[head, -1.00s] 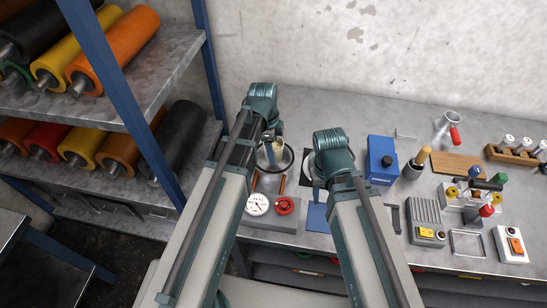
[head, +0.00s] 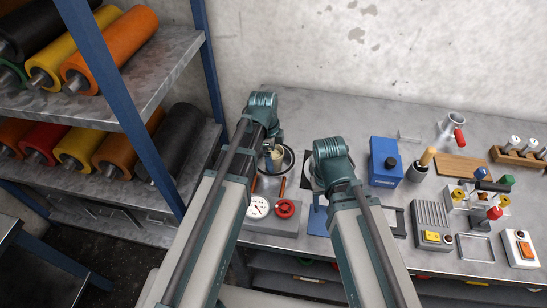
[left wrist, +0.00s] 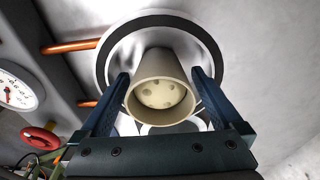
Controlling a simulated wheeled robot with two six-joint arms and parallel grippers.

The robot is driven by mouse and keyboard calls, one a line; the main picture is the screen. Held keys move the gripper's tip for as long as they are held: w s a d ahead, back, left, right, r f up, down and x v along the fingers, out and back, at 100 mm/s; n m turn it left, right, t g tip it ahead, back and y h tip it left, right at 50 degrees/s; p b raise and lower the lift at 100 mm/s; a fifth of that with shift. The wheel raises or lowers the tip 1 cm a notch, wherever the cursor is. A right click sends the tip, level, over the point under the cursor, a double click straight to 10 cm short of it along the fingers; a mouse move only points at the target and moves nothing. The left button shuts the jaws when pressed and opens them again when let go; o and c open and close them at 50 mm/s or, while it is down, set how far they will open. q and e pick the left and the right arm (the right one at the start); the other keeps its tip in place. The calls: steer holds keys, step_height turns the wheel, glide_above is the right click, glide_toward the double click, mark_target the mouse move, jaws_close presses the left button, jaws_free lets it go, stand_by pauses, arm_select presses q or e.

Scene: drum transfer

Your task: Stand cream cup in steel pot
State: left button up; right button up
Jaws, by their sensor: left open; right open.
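The cream cup (left wrist: 160,95) is between the spread fingers of my left gripper (left wrist: 163,95) in the left wrist view. Its mouth faces the camera and small round marks show on its inner floor. The cup also shows in the head view (head: 277,153). The steel pot (left wrist: 207,40), a round vessel with a dark ring, surrounds the cup in the left wrist view. It shows as a dark-rimmed round shape in the head view (head: 290,158). The cup's base is hidden. My right gripper (head: 316,198) is mostly hidden by its wrist, over the bench, away from the cup.
A grey unit with a white dial (head: 257,207) and red knob (head: 286,208) sits in front of the pot, with copper pipes beside it. A blue box (head: 385,162) and a dark holder (head: 418,170) stand to the right. A roller shelf (head: 160,60) is at left.

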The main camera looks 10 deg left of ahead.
arm_select(q)
steer(key=shift+r, duration=0.1)
step_height(320, 180, up, 12)
steer(key=a+p, duration=0.2)
steer(key=p, duration=1)
steer(key=s+d+n+y, duration=0.1)
steer(key=s+d+n, duration=0.2)
steer(key=s+n, duration=0.4)
steer(key=s+d+n+y, duration=0.1)
steer(key=s+d+n, duration=0.3)
steer(key=s+n, duration=0.2)
steer(key=shift+s+d+n+y, duration=0.3)
steer(key=shift+s+n, duration=0.1)
steer(key=shift+n, duration=0.2)
arm_select(e)
step_height(320, 180, up, 12)
steer(key=shift+r, duration=0.1)
arm_select(q)
step_height(320, 180, down, 4)
steer(key=b, duration=0.3)
steer(key=shift+r, duration=0.35)
arm_select(e)
step_height(320, 180, down, 3)
steer(key=shift+f, duration=0.15)
